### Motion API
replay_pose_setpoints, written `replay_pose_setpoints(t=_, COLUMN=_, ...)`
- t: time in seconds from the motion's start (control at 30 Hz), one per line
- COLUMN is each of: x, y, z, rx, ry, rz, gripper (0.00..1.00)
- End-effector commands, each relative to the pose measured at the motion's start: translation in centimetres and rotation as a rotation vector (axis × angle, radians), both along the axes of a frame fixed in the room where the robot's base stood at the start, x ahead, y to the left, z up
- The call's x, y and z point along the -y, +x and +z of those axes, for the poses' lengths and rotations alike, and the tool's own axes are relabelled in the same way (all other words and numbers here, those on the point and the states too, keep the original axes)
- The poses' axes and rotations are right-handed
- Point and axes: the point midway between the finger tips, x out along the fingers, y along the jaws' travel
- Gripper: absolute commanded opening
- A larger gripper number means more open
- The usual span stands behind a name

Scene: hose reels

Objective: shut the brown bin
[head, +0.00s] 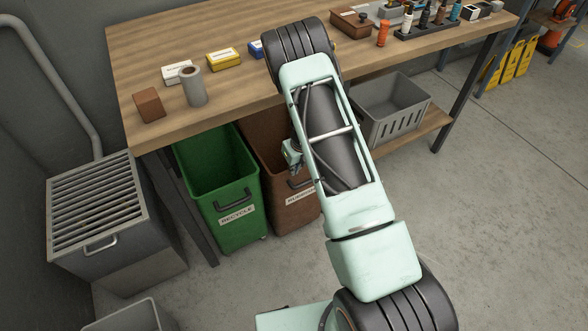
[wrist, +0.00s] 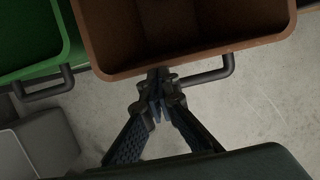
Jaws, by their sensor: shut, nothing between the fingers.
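The brown bin (head: 290,212) is open-topped and stands under the workbench, its front end sticking out past the bench edge. It has a white label and a dark bar handle (wrist: 212,76) on its front. My arm hides its right part in the head view. In the wrist view the bin (wrist: 110,68) fills the top middle. My gripper (wrist: 158,76) is shut and empty, its tips at the front rim, beside the left part of the handle. I cannot tell whether they touch. In the head view my gripper (head: 298,170) is small and partly behind my arm.
A green recycle bin (head: 239,212) stands close on the left, also sticking out. A grey slatted box (head: 102,240) is further left. The wooden workbench (head: 135,85) is above, and a grey crate (head: 397,125) sits on its lower shelf.

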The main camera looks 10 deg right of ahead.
Motion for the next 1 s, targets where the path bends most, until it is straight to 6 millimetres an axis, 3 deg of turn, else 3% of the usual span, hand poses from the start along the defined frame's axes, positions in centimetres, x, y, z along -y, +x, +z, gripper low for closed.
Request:
replay_pose_setpoints(t=0.43, x=0.4, y=-1.3, z=5.5, rx=0.002, ry=-0.001, rz=0.001, gripper=0.00)
replay_pose_setpoints(t=0.63, x=0.5, y=-1.8, z=6.8, rx=-0.004, ry=0.004, rz=-0.001, gripper=0.00)
replay_pose_setpoints(t=0.77, x=1.1, y=-3.0, z=4.8, rx=-0.050, ry=0.053, rz=-0.024, gripper=0.00)
replay_pose_setpoints(t=1.0, x=1.5, y=-8.0, z=-2.8, rx=-0.221, ry=0.351, rz=-0.132, gripper=0.00)
